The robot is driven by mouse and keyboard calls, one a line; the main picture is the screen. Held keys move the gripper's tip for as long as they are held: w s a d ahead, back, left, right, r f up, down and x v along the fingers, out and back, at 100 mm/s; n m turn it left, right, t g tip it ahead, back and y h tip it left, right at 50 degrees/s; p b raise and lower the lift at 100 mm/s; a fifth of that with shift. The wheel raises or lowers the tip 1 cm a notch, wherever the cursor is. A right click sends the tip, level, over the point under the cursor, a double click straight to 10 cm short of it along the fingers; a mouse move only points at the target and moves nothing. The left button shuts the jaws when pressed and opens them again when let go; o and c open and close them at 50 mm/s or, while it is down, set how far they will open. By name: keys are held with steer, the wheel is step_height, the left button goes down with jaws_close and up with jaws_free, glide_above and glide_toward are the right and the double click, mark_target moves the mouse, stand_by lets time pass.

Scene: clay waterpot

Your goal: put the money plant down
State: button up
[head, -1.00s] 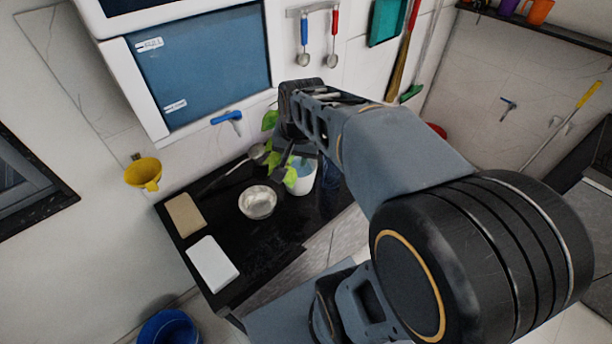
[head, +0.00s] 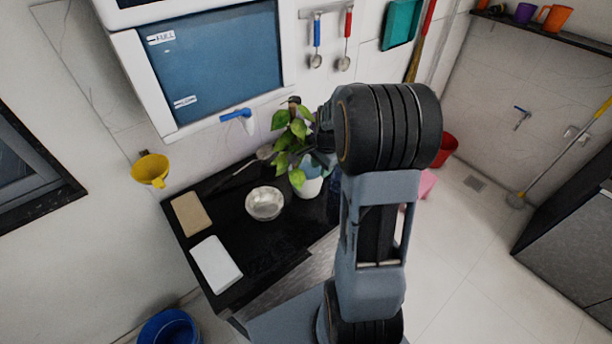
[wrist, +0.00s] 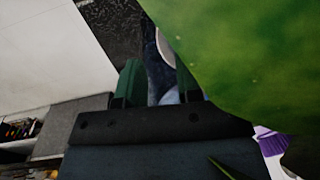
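The money plant (head: 281,145), with green leaves, stands upright at the right back of the black counter, above a white and pale blue pot (head: 310,187). My gripper (head: 320,158) is close against the plant's right side, partly hidden by my arm. In the wrist view, a large green leaf (wrist: 245,55) is very near the camera and covers the right side. The gripper's two green-tipped fingers (wrist: 160,85) are apart, with a pale bluish surface showing between them. No firm grasp is visible. The contact between the pot's base and the counter is partly hidden.
A metal bowl (head: 265,203) stands just left of the pot. A brown block (head: 190,214) and a white block (head: 216,264) lie at the counter's left. A blue tap (head: 236,115) juts from the wall behind. Bare counter lies in front of the bowl.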

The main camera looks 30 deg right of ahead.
mark_target(307, 181)
steer(key=shift+w+a+f+p, duration=0.1)
steer(key=shift+w+f+p, duration=0.05)
steer(key=shift+f, duration=0.75)
steer(key=shift+w+a+f+p, duration=0.1)
steer(key=shift+w+f+p, duration=0.05)
steer(key=shift+f, duration=0.75)
steer(key=shift+w+a+f+p, duration=0.1)
steer(key=shift+w+f+p, duration=0.05)
steer(key=shift+f, duration=0.75)
jaws_close()
